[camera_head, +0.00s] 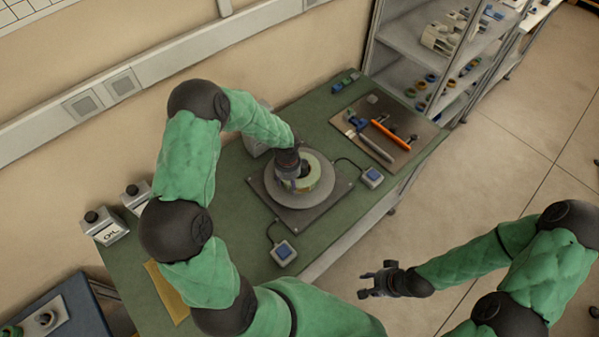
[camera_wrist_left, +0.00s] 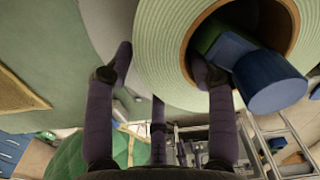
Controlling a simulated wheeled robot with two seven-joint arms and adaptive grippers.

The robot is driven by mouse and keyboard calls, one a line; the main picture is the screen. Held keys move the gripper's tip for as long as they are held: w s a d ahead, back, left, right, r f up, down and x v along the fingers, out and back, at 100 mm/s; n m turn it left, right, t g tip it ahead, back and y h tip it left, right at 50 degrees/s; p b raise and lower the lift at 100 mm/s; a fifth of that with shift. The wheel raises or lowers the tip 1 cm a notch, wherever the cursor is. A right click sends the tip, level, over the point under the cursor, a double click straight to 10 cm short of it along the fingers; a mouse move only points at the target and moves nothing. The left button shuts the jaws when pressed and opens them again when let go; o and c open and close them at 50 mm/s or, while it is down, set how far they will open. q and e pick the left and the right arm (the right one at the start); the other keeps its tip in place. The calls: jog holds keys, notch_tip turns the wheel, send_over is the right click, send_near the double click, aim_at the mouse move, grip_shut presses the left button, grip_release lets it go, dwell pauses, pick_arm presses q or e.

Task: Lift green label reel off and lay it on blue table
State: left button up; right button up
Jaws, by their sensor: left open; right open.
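The green label reel (camera_head: 315,170), a pale green ring with a brown core, sits on a round grey plate (camera_head: 322,199) on the green workbench. My left gripper (camera_head: 289,184) is over the reel's left side. In the left wrist view, its open fingers (camera_wrist_left: 163,65) straddle the reel's wound band (camera_wrist_left: 165,45): one lies outside the rim, the other at the core opening. Contact cannot be told. A blue and green cylinder (camera_wrist_left: 270,82) stands in the core. The blue table (camera_head: 82,300) is at lower left. My right gripper (camera_head: 379,280) is open and empty above the floor.
Two blue-button boxes (camera_head: 284,252) (camera_head: 372,178) flank the reel stand. A grey tray (camera_head: 45,320) with small items occupies part of the blue table.

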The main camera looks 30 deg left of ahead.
pick_arm(q)
jog(key=shift+f, duration=0.25)
jog(key=c, duration=0.9)
jog(key=shift+r, duration=0.1)
grip_shut()
jog(key=shift+r, duration=0.1)
